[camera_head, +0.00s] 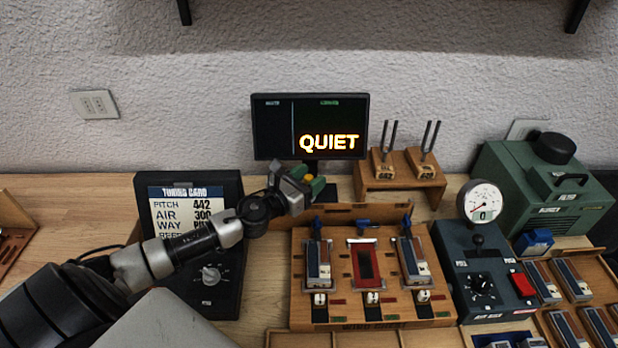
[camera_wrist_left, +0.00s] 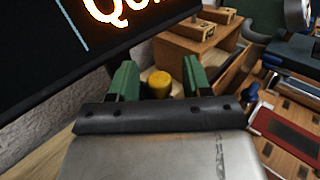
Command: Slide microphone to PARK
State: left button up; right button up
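My left gripper (camera_head: 307,180) is just below the monitor, at the back of the bench. Its green fingers also show in the left wrist view (camera_wrist_left: 159,76), spread apart. A small yellow round-topped piece (camera_wrist_left: 160,84) shows between the fingers, with a gap on each side; it also shows beside the fingertips in the head view (camera_head: 318,185). I cannot tell whether this piece belongs to the microphone. No PARK label is readable. My right gripper is not in view.
The monitor (camera_head: 310,125) reading QUIET stands close behind my left gripper. A tuning card panel (camera_head: 190,215) stands left, under my forearm. A wooden rig (camera_head: 335,285) lies in front, with tuning forks (camera_head: 389,145) behind it. A dark gauge box (camera_head: 480,285) stands right.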

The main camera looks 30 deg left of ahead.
pick_arm(q)
jog(key=s+a+b, duration=0.2)
jog(key=s+b, duration=0.1)
jog(key=s, duration=0.7)
jog(key=shift+s+b, duration=0.3)
jog(key=shift+b, duration=0.05)
jog(key=shift+s, duration=0.1)
